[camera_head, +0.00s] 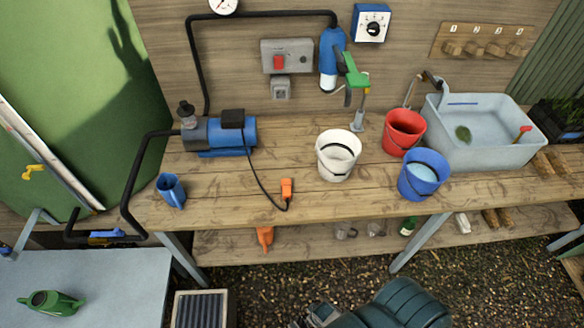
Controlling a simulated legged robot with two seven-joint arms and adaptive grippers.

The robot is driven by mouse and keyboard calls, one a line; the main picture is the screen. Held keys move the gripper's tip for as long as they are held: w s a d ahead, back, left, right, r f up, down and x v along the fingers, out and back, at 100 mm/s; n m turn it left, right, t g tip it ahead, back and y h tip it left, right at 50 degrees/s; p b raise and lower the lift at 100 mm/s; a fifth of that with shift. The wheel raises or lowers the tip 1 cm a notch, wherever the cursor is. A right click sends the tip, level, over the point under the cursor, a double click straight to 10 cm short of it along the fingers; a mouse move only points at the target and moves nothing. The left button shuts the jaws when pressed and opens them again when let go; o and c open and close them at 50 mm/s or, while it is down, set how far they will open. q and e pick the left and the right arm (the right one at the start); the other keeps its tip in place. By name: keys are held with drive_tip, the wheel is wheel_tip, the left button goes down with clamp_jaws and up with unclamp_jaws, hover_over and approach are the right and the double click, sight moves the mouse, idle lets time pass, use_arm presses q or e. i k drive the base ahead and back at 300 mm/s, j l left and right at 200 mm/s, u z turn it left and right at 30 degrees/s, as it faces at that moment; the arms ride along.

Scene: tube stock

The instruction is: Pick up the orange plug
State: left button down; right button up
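The orange plug (287,188) lies on the wooden workbench (240,205) near its front edge. A black cord runs from it up to the blue pump (232,132). My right gripper (316,316) is only partly in view at the bottom edge, with its dark teal arm to the right. It is low in front of the bench, well below the plug in the picture and apart from it. Its fingers are cut off and too unclear to tell whether they are open. My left gripper is not in view.
A white bucket (337,162), blue bucket (423,184) and red bucket (404,133) stand right of the plug. A blue cup (171,190) stands left. A wall box with a red switch (278,62) is above a grey socket (281,88). The bench around the plug is mostly clear.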

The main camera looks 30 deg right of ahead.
sight(286, 184)
drive_tip(key=l+z, duration=0.1)
drive_tip(key=z, duration=0.4)
drive_tip(key=j+z, duration=0.1)
drive_tip(key=z, duration=0.15)
drive_tip(key=j+z, duration=0.1)
drive_tip(key=z, duration=0.2)
